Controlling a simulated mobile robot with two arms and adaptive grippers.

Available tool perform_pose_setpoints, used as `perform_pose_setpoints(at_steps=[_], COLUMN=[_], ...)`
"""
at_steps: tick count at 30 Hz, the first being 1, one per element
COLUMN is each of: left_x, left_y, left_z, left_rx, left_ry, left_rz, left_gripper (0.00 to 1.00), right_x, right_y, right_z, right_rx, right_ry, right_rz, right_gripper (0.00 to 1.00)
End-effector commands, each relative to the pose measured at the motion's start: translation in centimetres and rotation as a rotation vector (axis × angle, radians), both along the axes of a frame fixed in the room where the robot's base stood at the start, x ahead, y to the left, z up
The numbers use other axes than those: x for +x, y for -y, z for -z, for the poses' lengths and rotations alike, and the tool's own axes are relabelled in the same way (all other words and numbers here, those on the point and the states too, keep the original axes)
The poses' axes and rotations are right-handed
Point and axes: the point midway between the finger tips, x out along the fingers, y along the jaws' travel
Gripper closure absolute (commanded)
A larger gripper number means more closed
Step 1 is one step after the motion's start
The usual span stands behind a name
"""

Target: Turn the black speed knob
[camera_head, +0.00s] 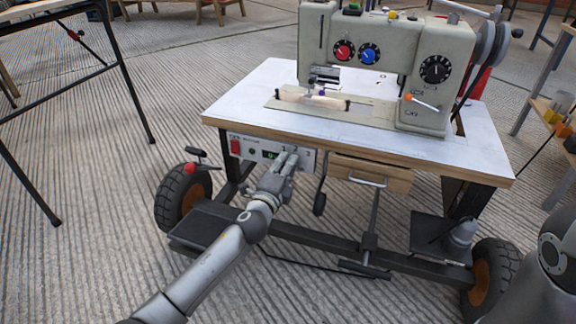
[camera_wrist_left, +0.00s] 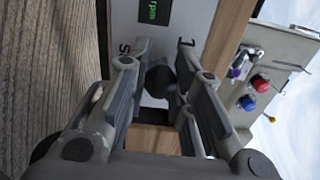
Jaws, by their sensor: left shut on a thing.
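The black speed knob (camera_wrist_left: 160,80) shows in the left wrist view between my left fingertips, on a white control panel (camera_wrist_left: 188,22). My left gripper (camera_wrist_left: 162,82) is shut on it. In the head view my left gripper (camera_head: 290,161) reaches the control panel (camera_head: 262,151) under the table's front edge and hides the knob. The panel has a red switch (camera_head: 235,147) at its left and a small green display (camera_head: 270,155), which reads "rpm" in the wrist view (camera_wrist_left: 155,11). My right gripper is not in view.
A sewing machine (camera_head: 430,45) with red, blue and black dials stands on the wheeled table (camera_head: 262,84). A wooden drawer (camera_head: 395,180) is right of the panel, and a black lever (camera_head: 320,200) hangs between them. Open floor (camera_head: 80,245) lies left.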

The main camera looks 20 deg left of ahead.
Motion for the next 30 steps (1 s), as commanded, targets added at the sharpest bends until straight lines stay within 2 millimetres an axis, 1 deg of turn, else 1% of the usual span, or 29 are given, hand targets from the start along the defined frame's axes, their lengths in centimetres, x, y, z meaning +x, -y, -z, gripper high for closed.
perform_pose_setpoints(at_steps=[7, 20, 21, 25, 30], left_x=[-0.03, -0.03, -0.03, -0.03, -0.01], left_y=[-0.17, -0.20, -0.20, -0.21, -0.20], left_z=[0.24, 0.29, 0.30, 0.26, 0.18], left_rx=[-0.065, -0.075, -0.075, -0.074, -0.073], left_ry=[-0.004, -0.006, -0.006, -0.006, -0.003], left_rz=[0.000, 0.000, 0.000, 0.000, 0.000], left_gripper=[1.00, 1.00, 0.74, 0.57, 0.56], right_x=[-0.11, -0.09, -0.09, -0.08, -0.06], right_y=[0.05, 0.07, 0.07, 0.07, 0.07], right_z=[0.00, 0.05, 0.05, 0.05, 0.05], right_rx=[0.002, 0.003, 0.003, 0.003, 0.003], right_ry=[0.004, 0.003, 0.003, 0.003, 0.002], right_rz=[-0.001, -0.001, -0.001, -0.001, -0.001], right_gripper=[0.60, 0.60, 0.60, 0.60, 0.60])
